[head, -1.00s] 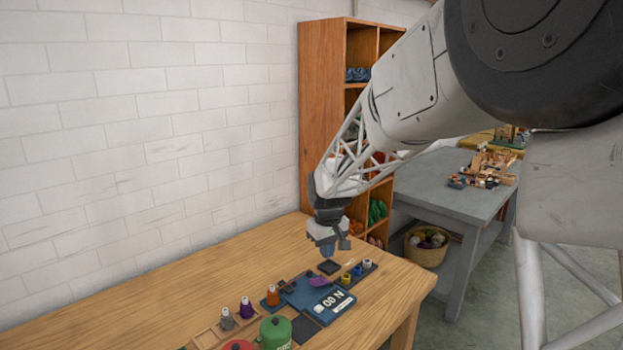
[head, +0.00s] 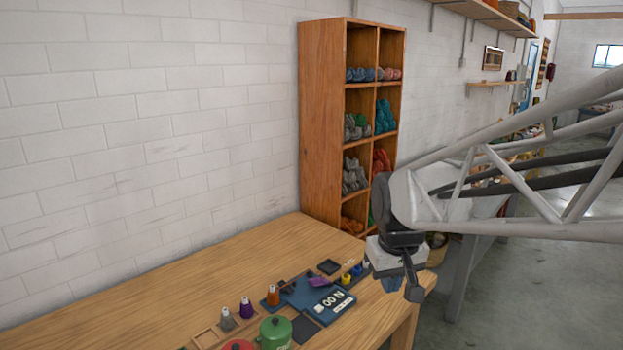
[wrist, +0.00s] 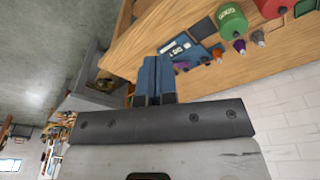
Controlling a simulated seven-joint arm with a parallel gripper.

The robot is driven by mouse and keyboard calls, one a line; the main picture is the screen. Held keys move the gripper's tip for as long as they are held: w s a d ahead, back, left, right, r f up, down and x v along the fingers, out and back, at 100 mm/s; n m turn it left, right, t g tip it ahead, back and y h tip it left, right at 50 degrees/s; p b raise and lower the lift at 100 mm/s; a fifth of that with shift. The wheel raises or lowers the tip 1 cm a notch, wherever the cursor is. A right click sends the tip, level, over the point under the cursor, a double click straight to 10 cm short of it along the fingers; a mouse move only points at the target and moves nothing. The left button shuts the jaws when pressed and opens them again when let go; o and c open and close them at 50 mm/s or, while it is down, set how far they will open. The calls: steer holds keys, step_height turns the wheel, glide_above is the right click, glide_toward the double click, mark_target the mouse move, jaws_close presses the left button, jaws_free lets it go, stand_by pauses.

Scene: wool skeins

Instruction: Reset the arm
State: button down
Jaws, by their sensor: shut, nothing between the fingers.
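My gripper (head: 396,287) hangs near the right end of the wooden table (head: 230,270) in the head view, apart from the things on it. In the wrist view my gripper (wrist: 153,62) shows its two blue fingers together with nothing between them. The fingertips are partly hidden in the head view. My arm reaches in from the right.
A wooden shelf (head: 322,120) with wool skeins stands behind.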

steer(key=s+d+f+m, duration=0.1)
steer(key=s+d, duration=0.1)
steer(key=s, duration=0.6)
steer(key=s+d+m, duration=0.1)
steer(key=s+d, duration=0.1)
steer(key=s, duration=0.7)
steer(key=shift+f+m+t, duration=0.3)
steer(key=shift+f+t, duration=0.1)
